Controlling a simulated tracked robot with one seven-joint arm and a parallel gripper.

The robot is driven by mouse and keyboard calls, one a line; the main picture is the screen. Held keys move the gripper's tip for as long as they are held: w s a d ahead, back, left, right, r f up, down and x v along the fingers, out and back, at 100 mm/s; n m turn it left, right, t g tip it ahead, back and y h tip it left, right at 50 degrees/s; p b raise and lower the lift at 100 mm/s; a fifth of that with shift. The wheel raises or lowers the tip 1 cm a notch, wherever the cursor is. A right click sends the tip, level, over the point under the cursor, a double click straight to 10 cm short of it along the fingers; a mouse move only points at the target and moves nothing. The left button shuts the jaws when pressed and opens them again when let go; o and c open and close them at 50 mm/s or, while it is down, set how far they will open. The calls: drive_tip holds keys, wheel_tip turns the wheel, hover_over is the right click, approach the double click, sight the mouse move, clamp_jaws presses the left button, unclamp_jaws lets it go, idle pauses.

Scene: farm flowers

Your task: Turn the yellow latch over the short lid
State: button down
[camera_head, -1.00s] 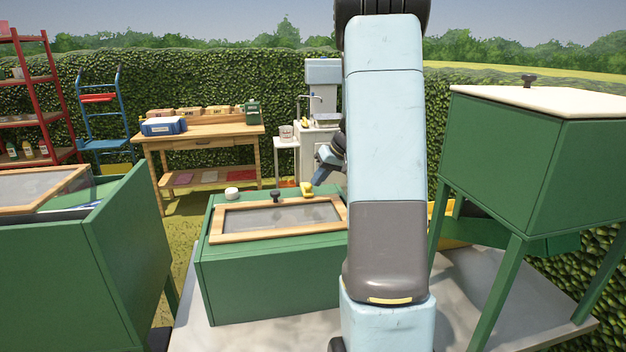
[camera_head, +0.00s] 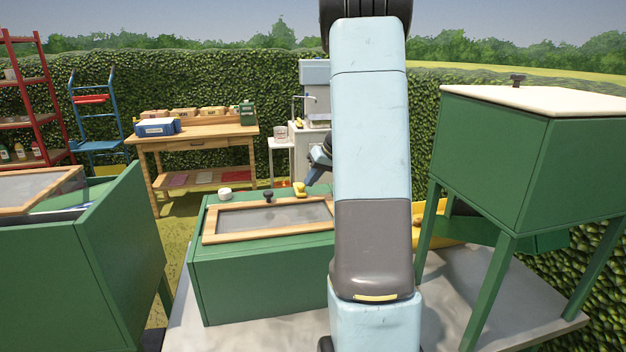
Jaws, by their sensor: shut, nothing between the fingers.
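The short lid (camera_head: 240,231) is a wood-framed, grey-paned lid lying flat on the low green box (camera_head: 262,277) in the middle. A dark knob (camera_head: 268,195) stands behind its far edge. The yellow latch (camera_head: 299,188) sits at the back of the box, just behind the lid's far edge, right of the knob. Its exact angle is too small to tell. My gripper (camera_head: 313,174) is shut and empty, just above and right of the latch. Its fingertips are small here, and I cannot tell whether they touch the latch. My arm hides the box's right end.
A small white round thing (camera_head: 225,194) sits at the box's back left. A green bin (camera_head: 80,245) with a slanted lid stands at left. A tall green box on legs (camera_head: 535,150) stands at right. A wooden bench (camera_head: 195,140) is behind.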

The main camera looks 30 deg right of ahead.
drive_tip(key=d, duration=0.4)
drive_tip(key=shift+s+r, duration=0.3)
drive_tip(key=shift+r, duration=0.05)
drive_tip(key=v, duration=1)
drive_tip(key=shift+a+r, duration=0.1)
drive_tip(key=s+a+r+g+h, duration=0.1)
drive_tip(key=s+a+r, duration=0.25)
drive_tip(key=a, duration=0.55)
drive_tip(key=s+a+r, duration=0.3)
drive_tip(key=s+a, duration=0.2)
drive_tip(key=a, duration=0.5)
drive_tip(key=s+a+f+h, duration=0.1)
drive_tip(key=s+a, duration=0.5)
drive_tip(key=s, duration=0.3)
drive_tip(key=s+a+f+n+t+h, duration=0.1)
drive_tip(key=s+a+h, duration=0.1)
drive_tip(key=s+a, duration=0.5)
drive_tip(key=shift+s, duration=0.9)
